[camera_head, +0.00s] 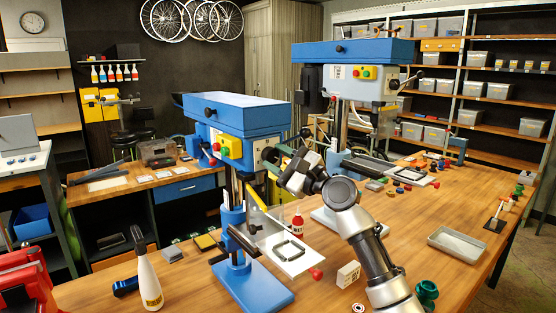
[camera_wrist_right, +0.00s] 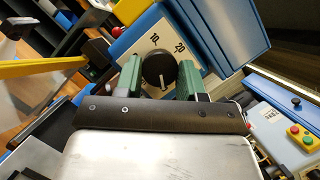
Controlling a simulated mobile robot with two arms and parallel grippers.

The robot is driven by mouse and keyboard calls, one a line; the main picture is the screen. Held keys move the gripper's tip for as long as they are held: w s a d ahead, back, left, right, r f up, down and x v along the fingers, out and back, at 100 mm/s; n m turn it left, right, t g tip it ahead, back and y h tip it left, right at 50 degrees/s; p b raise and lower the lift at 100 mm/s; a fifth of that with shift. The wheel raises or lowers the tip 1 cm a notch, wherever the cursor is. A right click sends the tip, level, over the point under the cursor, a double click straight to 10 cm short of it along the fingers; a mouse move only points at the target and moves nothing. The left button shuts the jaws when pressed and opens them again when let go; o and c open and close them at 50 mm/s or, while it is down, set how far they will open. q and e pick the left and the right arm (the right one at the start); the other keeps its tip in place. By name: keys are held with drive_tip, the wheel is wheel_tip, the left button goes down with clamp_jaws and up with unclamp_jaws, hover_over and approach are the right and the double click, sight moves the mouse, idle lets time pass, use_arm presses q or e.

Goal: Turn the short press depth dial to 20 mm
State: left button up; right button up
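The short press (camera_head: 236,115) is the nearer blue drill press on the wooden bench. Its depth dial (camera_wrist_right: 159,68) is a round black knob on a white plate in the right wrist view, with 10 and 20 readable on the plate. A small pale mark shows low on the knob; the exact setting is hard to read. My right gripper (camera_wrist_right: 160,81) is open, its green fingers on either side of the knob; contact is unclear. In the head view the right gripper (camera_head: 276,158) is at the press head's right side, mostly covering the dial. My left gripper is not in view.
A taller blue press (camera_head: 352,60) stands behind to the right. A white spray bottle (camera_head: 148,272) stands at the front left, and a grey tray (camera_head: 459,243) lies at the right.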

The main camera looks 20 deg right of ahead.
drive_tip(key=c, duration=0.3)
drive_tip(key=shift+f, duration=0.1)
